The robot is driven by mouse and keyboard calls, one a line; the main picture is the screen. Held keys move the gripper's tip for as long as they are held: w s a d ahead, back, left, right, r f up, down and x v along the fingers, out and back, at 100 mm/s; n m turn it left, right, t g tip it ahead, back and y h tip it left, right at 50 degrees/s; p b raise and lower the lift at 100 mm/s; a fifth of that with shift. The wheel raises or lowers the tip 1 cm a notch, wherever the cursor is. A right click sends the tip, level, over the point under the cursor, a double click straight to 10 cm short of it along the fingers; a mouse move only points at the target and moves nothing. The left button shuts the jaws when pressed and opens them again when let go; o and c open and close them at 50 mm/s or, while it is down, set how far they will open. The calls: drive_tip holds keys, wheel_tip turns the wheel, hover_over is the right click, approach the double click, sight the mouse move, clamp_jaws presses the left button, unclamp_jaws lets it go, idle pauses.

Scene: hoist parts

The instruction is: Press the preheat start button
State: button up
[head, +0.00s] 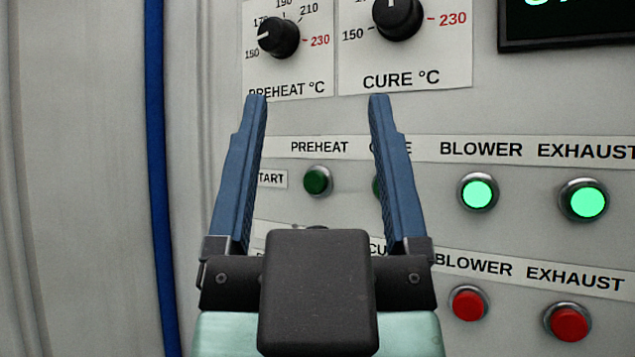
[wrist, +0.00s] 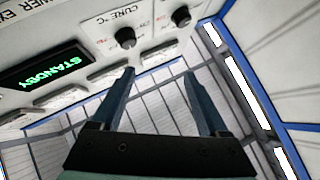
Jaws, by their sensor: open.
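The preheat start button (head: 317,180) is a dark green, unlit button in a metal ring, below the PREHEAT label in the START row. In the head view it shows between the two blue fingers of my gripper (head: 318,102). My gripper is open and empty, pointing at the panel. In the wrist view the gripper (wrist: 158,72) also shows spread fingers with nothing between them. The cure start button (head: 377,187) is mostly hidden behind the right finger. The distance from the fingertips to the panel cannot be told.
Lit green BLOWER (head: 478,193) and EXHAUST (head: 583,201) buttons are at right, with red blower (head: 468,303) and exhaust (head: 568,322) buttons below. Preheat (head: 278,38) and cure (head: 398,15) knobs are above. A display (wrist: 45,68) reads STANDBY. A blue vertical strip (head: 155,150) runs at left.

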clamp_jaws()
idle(1.5)
